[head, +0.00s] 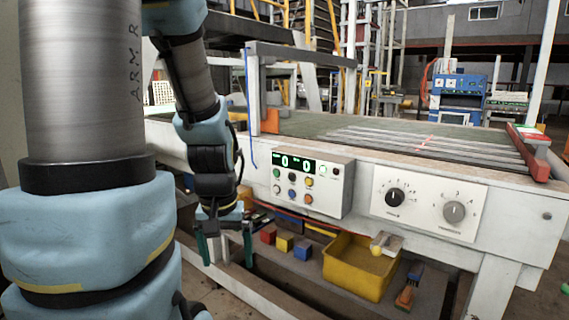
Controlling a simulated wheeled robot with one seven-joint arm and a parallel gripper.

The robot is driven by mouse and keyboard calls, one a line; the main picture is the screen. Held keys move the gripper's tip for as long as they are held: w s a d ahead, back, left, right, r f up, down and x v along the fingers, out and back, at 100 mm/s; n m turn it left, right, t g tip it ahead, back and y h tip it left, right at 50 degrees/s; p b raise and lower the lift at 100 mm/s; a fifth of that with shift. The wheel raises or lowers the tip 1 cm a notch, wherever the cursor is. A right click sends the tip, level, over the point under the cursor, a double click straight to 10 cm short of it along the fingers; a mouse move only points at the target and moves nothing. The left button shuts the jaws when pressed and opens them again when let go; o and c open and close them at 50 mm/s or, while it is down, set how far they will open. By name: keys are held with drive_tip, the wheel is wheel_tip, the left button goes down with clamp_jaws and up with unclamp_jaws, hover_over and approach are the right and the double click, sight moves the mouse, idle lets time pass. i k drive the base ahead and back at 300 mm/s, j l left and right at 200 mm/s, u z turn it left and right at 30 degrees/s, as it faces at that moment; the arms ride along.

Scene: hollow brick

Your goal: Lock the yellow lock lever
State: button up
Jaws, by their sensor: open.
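A small pale metal bracket with a yellow knob (376,249) shows below the workbench's front edge, above the rim of a yellow bin. It looks like the yellow lock lever, but it is too small to tell whether it is locked. My gripper (226,246) points down in front of the bench, left of the control box. Its two dark green fingers are apart, with nothing seen held between them. It is well to the left of the yellow knob and apart from it.
A control box (308,181) and a dial panel (428,203) are on the bench front (520,215). Below are red (268,235), yellow (284,242) and blue (303,250) blocks, the yellow bin (352,276) and a brush (408,288). The bench leg stands at right.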

sight(376, 251)
drive_tip(key=l+u, duration=0.3)
drive_tip(key=l, duration=0.45)
drive_tip(key=l+u, duration=0.3)
drive_tip(key=l, duration=0.45)
